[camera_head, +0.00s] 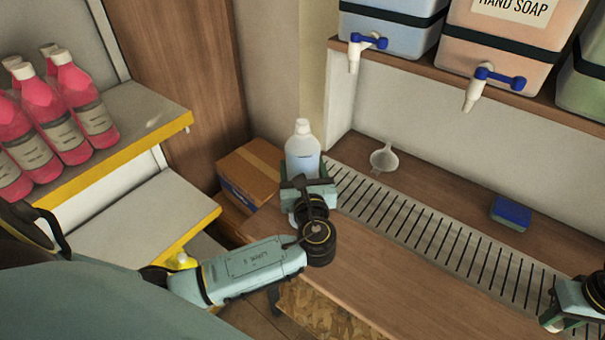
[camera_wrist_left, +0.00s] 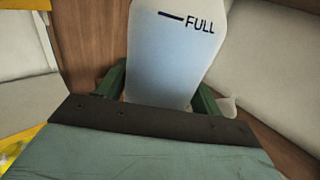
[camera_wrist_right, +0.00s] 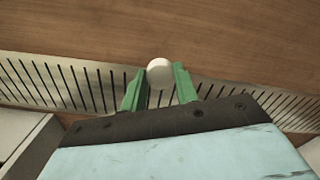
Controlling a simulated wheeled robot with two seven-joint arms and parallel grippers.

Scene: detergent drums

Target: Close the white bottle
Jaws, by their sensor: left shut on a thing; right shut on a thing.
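The white bottle (camera_head: 302,158), with bluish contents, stands upright at the back left end of the wooden counter. Its white neck points up in the head view. My left gripper (camera_head: 308,188) is shut around the bottle's body. In the left wrist view the bottle (camera_wrist_left: 172,55) shows a "FULL" mark between the green fingers. My right gripper (camera_head: 556,316) is at the right front of the counter, well apart from the bottle. In the right wrist view it is shut on a round white cap (camera_wrist_right: 159,72), held above the drain grate.
A slotted drain grate (camera_head: 440,246) runs along the counter (camera_head: 350,250). A white funnel (camera_head: 384,158) and a blue sponge (camera_head: 511,212) lie behind it. Soap drums with taps (camera_head: 512,35) stand on the shelf above. Pink bottles (camera_head: 80,100) and a cardboard box (camera_head: 250,170) are at left.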

